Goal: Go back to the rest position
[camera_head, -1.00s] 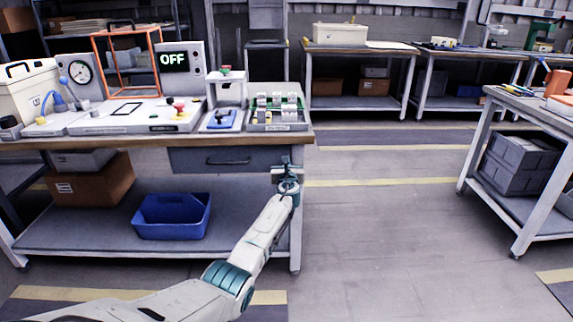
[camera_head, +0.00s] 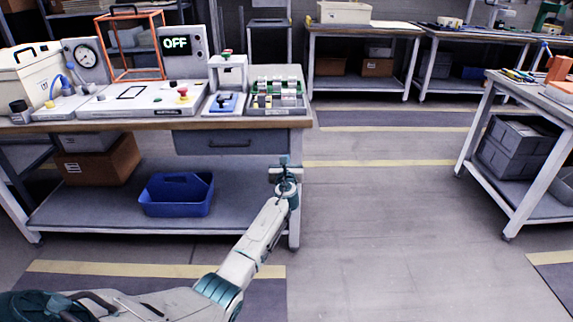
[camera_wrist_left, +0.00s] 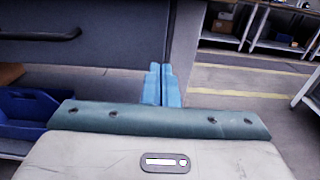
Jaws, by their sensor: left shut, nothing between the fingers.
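My left gripper (camera_head: 285,162) is in front of the workbench's right front corner, below the tabletop edge and beside the drawer (camera_head: 230,142). Its arm comes up from the lower left. In the left wrist view the two blue fingers (camera_wrist_left: 161,85) are together, with nothing between them. The drawer front and its handle (camera_wrist_left: 40,35) show at the upper left of that view. My right gripper is in neither view.
Another table (camera_head: 510,90) stands at right. The floor between (camera_head: 390,210) is clear.

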